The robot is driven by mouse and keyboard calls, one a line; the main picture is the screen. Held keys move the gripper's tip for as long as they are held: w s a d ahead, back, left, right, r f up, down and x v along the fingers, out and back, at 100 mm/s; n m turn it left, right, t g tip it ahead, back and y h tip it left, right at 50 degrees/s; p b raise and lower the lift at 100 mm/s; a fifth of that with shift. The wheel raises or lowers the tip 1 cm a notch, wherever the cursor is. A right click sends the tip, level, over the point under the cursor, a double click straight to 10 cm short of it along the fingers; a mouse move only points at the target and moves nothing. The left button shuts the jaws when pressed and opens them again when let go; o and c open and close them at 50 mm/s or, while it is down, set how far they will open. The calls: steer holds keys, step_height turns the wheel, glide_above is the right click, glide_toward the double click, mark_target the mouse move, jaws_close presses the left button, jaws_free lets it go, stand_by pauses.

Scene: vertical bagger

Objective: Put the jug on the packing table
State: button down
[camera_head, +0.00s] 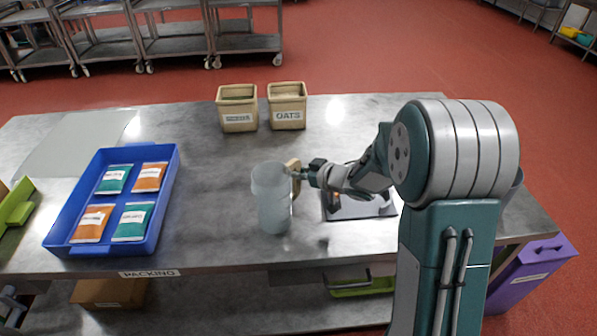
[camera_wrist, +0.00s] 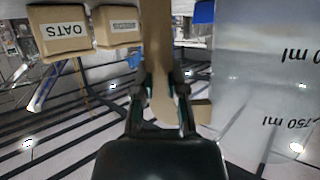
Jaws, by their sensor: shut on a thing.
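The jug (camera_head: 272,200) is clear and frosted, with a tan handle (camera_head: 293,178). It is upright over the middle of the grey metal packing table (camera_head: 215,215), which has a PACKING label on its front edge. I cannot tell whether its base touches the tabletop. My gripper (camera_head: 303,173) comes from the right and is shut on the handle. In the wrist view, the handle (camera_wrist: 157,60) stands between my gripper's fingers (camera_wrist: 160,88), and the jug's wall (camera_wrist: 265,85) with ml marks fills the right side.
A blue tray (camera_head: 57,222) with several green and orange packets lies to the left. Two tan bins (camera_head: 238,118) (camera_head: 287,117), one marked OATS, stand behind the jug. A flat silver-and-dark device (camera_head: 352,208) lies right of the jug. A purple bin (camera_head: 533,272) stands off the table's right end.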

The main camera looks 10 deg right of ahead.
steer(key=c, duration=0.7)
jaws_free()
steer(key=s+d+r+m+t+h, duration=0.2)
steer(key=s+d+r+m+h, duration=0.4)
steer(key=s+d+r+h, duration=0.7)
steer(key=s+a+m+g+y, duration=0.1)
steer(key=s+a+g+y, duration=0.1)
steer(key=s, duration=0.7)
steer(key=s+a+m+g+y, duration=0.1)
steer(key=s+a+g, duration=0.2)
steer(key=s, duration=0.7)
steer(key=shift+s+a+r+m+g+y, duration=0.15)
steer(key=shift+a+r+m+g+y, duration=0.2)
steer(key=shift+g, duration=0.25)
